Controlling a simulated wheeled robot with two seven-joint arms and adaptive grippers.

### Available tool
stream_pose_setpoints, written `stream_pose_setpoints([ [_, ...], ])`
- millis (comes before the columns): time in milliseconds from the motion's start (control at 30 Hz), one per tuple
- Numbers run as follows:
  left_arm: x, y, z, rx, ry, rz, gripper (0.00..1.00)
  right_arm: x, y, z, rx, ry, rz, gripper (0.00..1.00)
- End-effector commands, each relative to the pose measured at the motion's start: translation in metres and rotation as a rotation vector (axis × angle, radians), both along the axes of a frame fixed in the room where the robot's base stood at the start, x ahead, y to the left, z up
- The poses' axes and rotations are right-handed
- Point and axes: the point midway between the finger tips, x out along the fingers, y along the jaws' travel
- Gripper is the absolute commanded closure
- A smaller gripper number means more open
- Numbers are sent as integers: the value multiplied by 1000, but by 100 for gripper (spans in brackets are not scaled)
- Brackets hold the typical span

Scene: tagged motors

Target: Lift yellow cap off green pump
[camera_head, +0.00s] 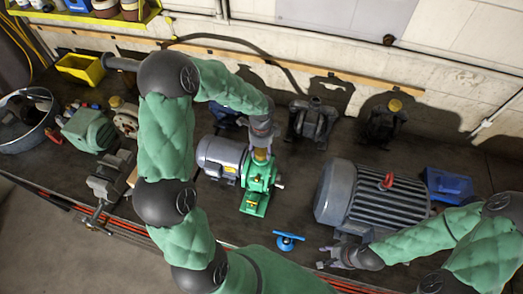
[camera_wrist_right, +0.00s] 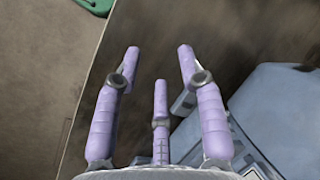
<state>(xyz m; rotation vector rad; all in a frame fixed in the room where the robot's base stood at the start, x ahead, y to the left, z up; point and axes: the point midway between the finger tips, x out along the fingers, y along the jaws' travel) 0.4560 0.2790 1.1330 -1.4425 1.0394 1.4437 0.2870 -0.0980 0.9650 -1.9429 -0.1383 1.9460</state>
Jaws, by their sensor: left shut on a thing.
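The green pump (camera_head: 257,182) stands on the bench, joined to a grey motor (camera_head: 222,160) on its left. The yellow cap (camera_head: 261,155) shows at the top of the pump. My left gripper (camera_head: 262,148) reaches down from above and is shut on the yellow cap; its fingers are partly hidden by my arm. I cannot tell whether the cap is apart from the pump. My right gripper (camera_head: 328,257) is by the bench's front edge, below the large grey motor. In the right wrist view its fingers (camera_wrist_right: 160,75) are spread and empty.
The large grey motor (camera_head: 372,198) with a red lifting eye stands right of the pump. A blue valve handwheel (camera_head: 288,242) lies near the front edge. Dark pumps (camera_head: 312,122) stand behind. A blue bin (camera_head: 447,185) is at the right; a yellow bin (camera_head: 80,68) is at the far left.

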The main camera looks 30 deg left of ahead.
Motion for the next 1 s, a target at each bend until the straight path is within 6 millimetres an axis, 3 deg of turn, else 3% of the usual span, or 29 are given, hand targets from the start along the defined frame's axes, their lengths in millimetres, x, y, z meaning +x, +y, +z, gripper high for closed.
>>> stream_pose_setpoints([
  [267,1,0,32,0,-3,0,63,0,0,25,0,0,0,60],
  [567,-51,-17,98,1,-2,-2,63,0,0,67,0,0,0,60],
  [800,-98,-34,112,0,-2,-2,63,0,0,71,0,0,0,60],
  [1000,-122,-41,123,0,-1,-1,63,0,0,77,0,0,0,60],
])
